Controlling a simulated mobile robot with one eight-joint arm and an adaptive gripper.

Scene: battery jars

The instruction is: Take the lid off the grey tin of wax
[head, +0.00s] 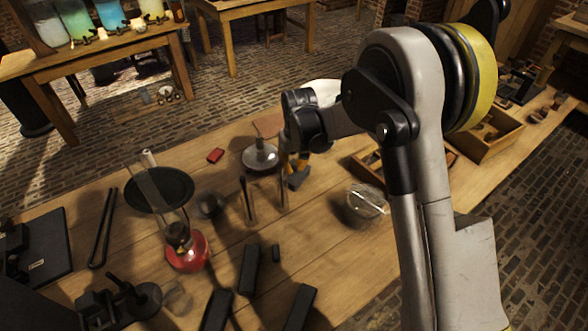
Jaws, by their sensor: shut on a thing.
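My gripper (298,172) is low over the middle of the wooden table, partly hidden behind vertical rods and my own wrist. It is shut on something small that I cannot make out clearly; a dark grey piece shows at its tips. A small dark grey round thing (209,206) stands left of my gripper and may be the tin of wax. Whether a lid is on it is too small and dark to tell. A round grey dish-like thing with a pale knob (260,155) is just left of my gripper.
A red-based lamp with a glass chimney (187,250) and a black disc (159,190) stand to the left. Dark blocks (249,270) lie in front. A clear glass dish (366,200) and a wooden tray (490,133) are to the right.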

